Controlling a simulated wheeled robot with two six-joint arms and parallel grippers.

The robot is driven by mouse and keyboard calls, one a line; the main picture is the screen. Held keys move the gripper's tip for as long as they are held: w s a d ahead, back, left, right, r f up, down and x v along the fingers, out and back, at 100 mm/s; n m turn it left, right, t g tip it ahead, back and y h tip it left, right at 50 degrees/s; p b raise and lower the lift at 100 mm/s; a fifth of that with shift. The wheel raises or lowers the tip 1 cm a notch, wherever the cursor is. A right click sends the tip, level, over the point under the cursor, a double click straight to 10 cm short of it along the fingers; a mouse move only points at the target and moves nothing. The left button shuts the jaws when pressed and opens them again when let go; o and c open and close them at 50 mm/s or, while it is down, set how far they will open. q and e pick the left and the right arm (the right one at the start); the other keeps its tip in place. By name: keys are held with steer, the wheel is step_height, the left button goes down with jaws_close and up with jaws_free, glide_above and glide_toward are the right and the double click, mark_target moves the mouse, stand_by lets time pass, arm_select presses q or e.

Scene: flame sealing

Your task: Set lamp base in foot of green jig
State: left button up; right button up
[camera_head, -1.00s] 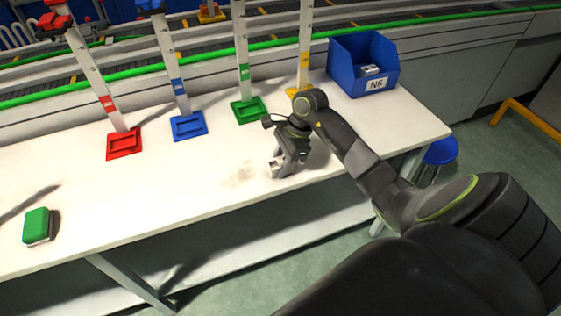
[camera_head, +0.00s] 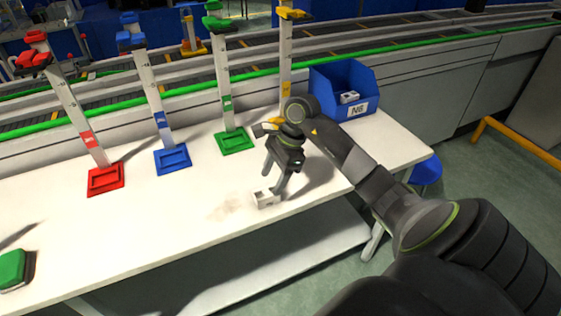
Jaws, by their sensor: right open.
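The green jig has a white post and a flat green foot (camera_head: 235,143) with a shallow rectangular recess, empty as far as I can see. A small pale lamp base (camera_head: 265,199) with a dark opening rests on the white table, in front and slightly right of the green foot. My right gripper (camera_head: 273,182) points down just above and behind the lamp base. Its fingers are apart, and I see nothing held between them. Whether a fingertip touches the lamp base I cannot tell. My left gripper is out of view.
Red (camera_head: 105,178), blue (camera_head: 172,158) and yellow (camera_head: 291,16) jigs flank the green one. A blue bin (camera_head: 343,88) marked N6 holds pale parts at the table's back right. A green block (camera_head: 12,269) lies at far left. The table's front middle is clear.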

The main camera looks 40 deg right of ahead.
steer(key=v, duration=0.6)
steer(key=shift+r+b, duration=0.2)
steer(key=shift+b, duration=0.25)
steer(key=shift+d, duration=0.15)
